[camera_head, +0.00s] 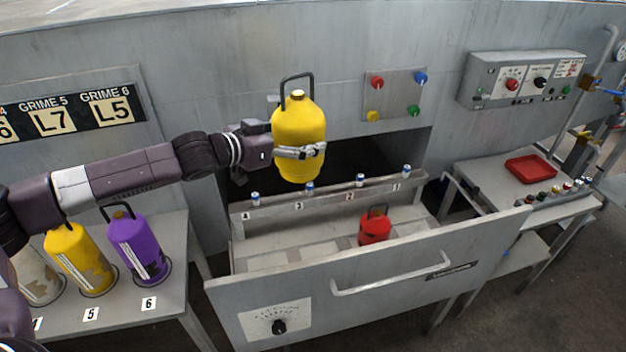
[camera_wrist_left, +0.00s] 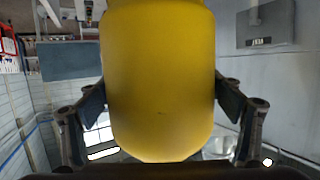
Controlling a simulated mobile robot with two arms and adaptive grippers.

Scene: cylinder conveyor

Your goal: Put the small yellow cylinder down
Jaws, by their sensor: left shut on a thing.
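A yellow cylinder (camera_head: 298,128) with a black handle hangs upright in the air in front of the dark opening of the machine, above the pulled-out drawer. My left gripper (camera_head: 313,152) is shut on it around its lower body. In the left wrist view the yellow cylinder (camera_wrist_left: 160,80) fills the middle, with a finger of the left gripper (camera_wrist_left: 160,118) on each side. Its underside is clear of any surface. My right gripper is not in view.
A small red cylinder (camera_head: 375,226) stands in the open drawer (camera_head: 420,270), with free floor to its left. Numbered slots line the rail (camera_head: 330,192) behind. A side table (camera_head: 150,312) at left holds a purple cylinder (camera_head: 138,246) and another yellow one (camera_head: 80,260). A red tray (camera_head: 531,168) lies at right.

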